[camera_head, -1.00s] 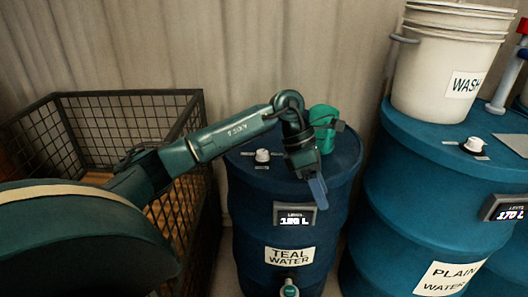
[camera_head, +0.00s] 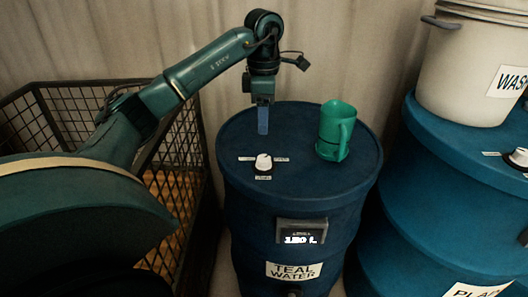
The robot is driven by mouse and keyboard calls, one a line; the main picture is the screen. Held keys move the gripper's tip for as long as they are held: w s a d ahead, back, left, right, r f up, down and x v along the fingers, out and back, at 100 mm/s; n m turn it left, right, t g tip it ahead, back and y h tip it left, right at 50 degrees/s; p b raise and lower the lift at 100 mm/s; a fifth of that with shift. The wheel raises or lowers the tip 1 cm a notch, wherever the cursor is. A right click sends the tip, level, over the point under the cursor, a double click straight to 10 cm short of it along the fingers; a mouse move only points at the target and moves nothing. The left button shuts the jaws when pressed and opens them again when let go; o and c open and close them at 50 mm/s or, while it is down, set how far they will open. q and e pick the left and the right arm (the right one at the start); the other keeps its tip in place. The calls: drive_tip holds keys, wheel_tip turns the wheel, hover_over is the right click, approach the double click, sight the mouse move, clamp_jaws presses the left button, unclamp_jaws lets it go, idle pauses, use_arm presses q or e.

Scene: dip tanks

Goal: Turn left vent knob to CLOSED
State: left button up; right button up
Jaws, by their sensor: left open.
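The left vent knob (camera_head: 263,162) is a small white knob on a dark base, on top of the blue TEAL WATER barrel (camera_head: 235,200). Small pale label strips lie around it, too small to read. My left gripper (camera_head: 263,128) points down above the barrel top, behind and above the knob in the picture, and is apart from it. It is open and shows edge-on, with its blue finger visible and nothing held. My right gripper is not in view.
A green mug (camera_head: 335,132) stands on the same barrel, right of the knob. A wire crate (camera_head: 185,185) is at left. Another blue barrel (camera_head: 430,175) at right carries a white WASH bucket (camera_head: 465,75) and another white knob (camera_head: 519,157). A curtain hangs behind.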

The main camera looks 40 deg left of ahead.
sight(264, 158)
use_arm(q)
wheel_tip(264, 158, down, 11)
drive_tip(key=shift+f, duration=0.2)
idle(0.3)
drive_tip(key=c, duration=1)
drive_tip(key=shift+o, duration=0.2)
